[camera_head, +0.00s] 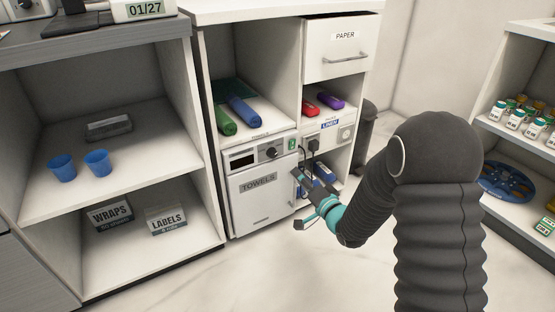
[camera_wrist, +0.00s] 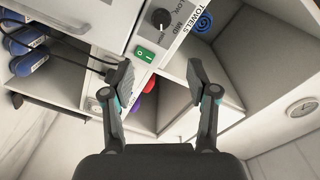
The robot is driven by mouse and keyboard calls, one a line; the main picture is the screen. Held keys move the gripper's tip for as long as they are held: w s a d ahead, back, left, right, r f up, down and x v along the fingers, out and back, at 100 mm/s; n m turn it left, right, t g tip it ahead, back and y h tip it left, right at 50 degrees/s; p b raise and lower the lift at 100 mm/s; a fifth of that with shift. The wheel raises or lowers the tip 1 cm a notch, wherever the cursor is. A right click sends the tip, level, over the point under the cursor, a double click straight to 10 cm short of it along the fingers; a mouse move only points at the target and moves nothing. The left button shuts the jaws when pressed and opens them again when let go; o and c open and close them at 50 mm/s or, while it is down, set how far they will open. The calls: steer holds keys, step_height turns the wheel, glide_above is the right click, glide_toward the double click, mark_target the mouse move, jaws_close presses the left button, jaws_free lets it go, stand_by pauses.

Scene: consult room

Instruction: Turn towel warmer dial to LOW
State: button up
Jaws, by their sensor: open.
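The towel warmer (camera_head: 262,204) is a white cabinet unit with a door labelled TOWELS, under a shelf in the middle unit. Its dark round dial (camera_head: 271,153) is on the panel above the door. The dial (camera_wrist: 160,19) also shows at the top of the wrist view, beside LOW and MID lettering; which way it points is too small to tell. My gripper (camera_head: 301,198) is open and empty, in front of the warmer's right edge, lower than the dial and apart from it. In the wrist view the open fingers (camera_wrist: 158,82) are below the dial, with nothing between them.
A green rocker switch (camera_head: 292,144) is right of the dial. Plugs with black cables (camera_head: 313,143) are at the outlet panel farther right. Rolled green and blue towels (camera_head: 241,110) lie on the shelf above. Open floor (camera_head: 250,270) lies in front.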

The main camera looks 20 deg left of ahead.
mark_target(275, 154)
steer(key=x, duration=1.4)
steer(key=shift+s+a, duration=0.15)
steer(key=shift+s, duration=0.05)
jaws_close()
